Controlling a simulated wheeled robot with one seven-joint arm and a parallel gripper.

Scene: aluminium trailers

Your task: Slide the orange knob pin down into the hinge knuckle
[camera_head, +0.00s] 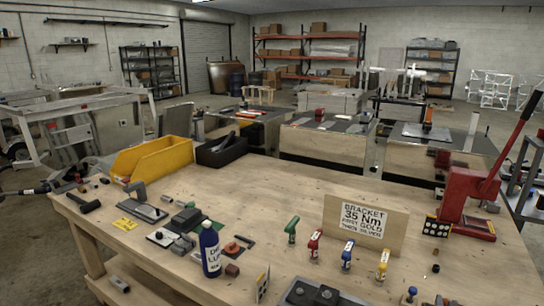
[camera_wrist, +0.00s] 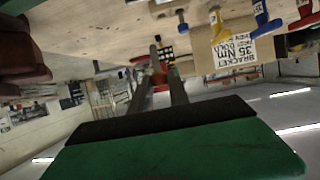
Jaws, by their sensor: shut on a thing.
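My gripper (camera_wrist: 163,72) shows only in the wrist view, which is upside down. Its two dark fingers reach forward from a green block with a black edge, close together. A small orange-red piece, apparently the orange knob pin (camera_wrist: 160,78), shows between the fingers. It is mostly hidden, and a red press behind makes its outline hard to tell. My gripper is not seen in the head view. I cannot make out the hinge knuckle in either view.
The wooden bench (camera_head: 290,190) carries a yellow bin (camera_head: 150,160), a blue bottle (camera_head: 210,250), several small coloured bottles, a bracket sign (camera_head: 365,225) and a red press (camera_head: 468,190). The sign also shows in the wrist view (camera_wrist: 235,52). The bench's middle is clear.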

